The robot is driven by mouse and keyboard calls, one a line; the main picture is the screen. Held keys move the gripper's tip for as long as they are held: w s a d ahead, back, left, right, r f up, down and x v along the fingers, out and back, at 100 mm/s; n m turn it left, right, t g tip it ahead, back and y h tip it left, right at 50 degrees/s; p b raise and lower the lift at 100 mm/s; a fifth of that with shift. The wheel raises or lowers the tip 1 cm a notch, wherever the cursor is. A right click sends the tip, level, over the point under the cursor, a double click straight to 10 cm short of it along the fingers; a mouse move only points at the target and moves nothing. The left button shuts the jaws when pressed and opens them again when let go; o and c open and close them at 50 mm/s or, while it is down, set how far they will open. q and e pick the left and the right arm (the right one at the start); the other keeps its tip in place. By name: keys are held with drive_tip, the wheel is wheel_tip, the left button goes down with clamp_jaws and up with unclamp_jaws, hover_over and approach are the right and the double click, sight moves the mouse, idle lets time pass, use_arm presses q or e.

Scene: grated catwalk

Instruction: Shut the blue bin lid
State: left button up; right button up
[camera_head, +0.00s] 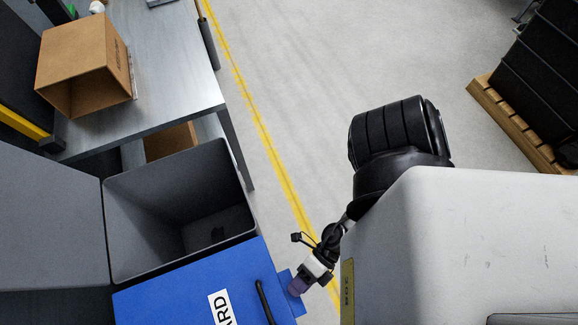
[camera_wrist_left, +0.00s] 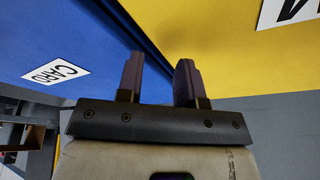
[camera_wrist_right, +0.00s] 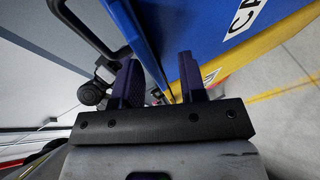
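The blue bin lid (camera_head: 190,285) lies across the bottom of the head view, with a white label ending in "ARD" and a black handle (camera_head: 264,302). I cannot tell whether it sits flush. My right gripper (camera_head: 300,284) is at its right edge. In the right wrist view the right gripper (camera_wrist_right: 160,80) is open, its fingers apart near the blue edge, with the handle (camera_wrist_right: 85,30) at upper left. The left gripper (camera_wrist_left: 158,80) is open and empty, near a blue bin face with a "CARD" label (camera_wrist_left: 56,72); it is outside the head view.
A grey bin (camera_head: 180,205) stands open beside the blue one, its grey lid (camera_head: 50,220) swung left. A yellow bin face (camera_wrist_left: 220,50) shows in the left wrist view. A metal table (camera_head: 170,60) holds a cardboard box (camera_head: 85,60).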

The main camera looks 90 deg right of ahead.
use_arm(q)
drive_tip(key=shift+s+d+f, duration=0.15)
drive_tip(key=shift+s+f, duration=0.05)
drive_tip(key=shift+f, duration=0.05)
drive_tip(key=shift+d+r, duration=0.1)
use_arm(e)
drive_tip(key=v, duration=1.3)
drive_tip(key=shift+a+f, duration=0.15)
